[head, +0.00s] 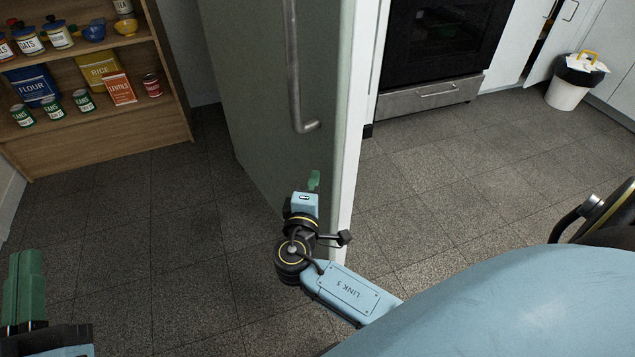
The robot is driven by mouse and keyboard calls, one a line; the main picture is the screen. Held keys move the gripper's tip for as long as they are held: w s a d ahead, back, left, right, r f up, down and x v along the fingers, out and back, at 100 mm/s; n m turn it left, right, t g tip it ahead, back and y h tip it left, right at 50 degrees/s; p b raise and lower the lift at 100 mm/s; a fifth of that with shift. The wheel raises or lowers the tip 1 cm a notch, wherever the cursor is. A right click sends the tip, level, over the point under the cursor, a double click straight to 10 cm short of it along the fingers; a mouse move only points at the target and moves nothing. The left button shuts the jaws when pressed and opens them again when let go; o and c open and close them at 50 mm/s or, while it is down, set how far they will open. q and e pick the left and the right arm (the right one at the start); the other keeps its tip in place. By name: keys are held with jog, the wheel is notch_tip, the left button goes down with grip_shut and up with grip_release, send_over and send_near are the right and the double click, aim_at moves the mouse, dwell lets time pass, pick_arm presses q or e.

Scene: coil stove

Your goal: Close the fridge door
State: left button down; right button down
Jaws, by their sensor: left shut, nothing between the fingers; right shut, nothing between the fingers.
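The fridge door (255,110) stands open in the middle of the head view. Its grey-green outer face, with a long metal handle (292,65), is turned to the left, and its white edge (352,150) shows on the right. The fridge's inside is not seen. My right gripper (314,180) is shut and empty, in front of the lower part of the door near its white edge. I cannot tell whether it touches the door. My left gripper (24,285) is shut and empty at the lower left, well away from the door.
A wooden shelf (100,150) with cans, jars and boxes stands at the upper left. A dark oven (440,40) with a metal drawer is behind the door. A white bin (568,92) stands at the upper right. The tiled floor (190,240) left of the door is clear.

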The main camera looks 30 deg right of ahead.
pick_arm(q)
jog(key=shift+s+r+t, duration=0.15)
jog(key=shift+r+t, duration=0.15)
jog(key=shift+r, duration=0.2)
pick_arm(e)
jog(key=shift+d, duration=0.55)
